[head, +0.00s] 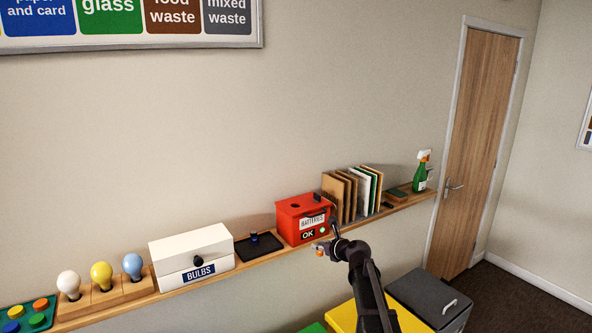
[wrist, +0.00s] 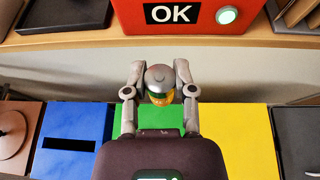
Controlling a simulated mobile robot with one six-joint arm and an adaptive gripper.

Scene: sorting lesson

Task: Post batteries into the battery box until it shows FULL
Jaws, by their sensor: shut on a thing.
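The red battery box (head: 290,226) stands on the wall shelf. It has a dark round hole in its top, a BATTERIES label and a display (wrist: 172,13) reading OK beside a lit green light. My gripper (head: 320,248) is in front of the shelf, just below the box front and apart from it. In the wrist view its two fingers are closed on a battery (wrist: 160,79) with a silver end and a yellow-orange body. A black tray (head: 262,251) lies left of the box, with a small dark blue item (head: 254,238), perhaps a battery, on it.
A white BULBS box (head: 190,245) and bulbs on wooden blocks stand further left. Upright boards (head: 345,195) and a green spray bottle (head: 420,175) are right of the box. Below the shelf are blue (wrist: 70,150), green, yellow (wrist: 235,140) and dark grey bins.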

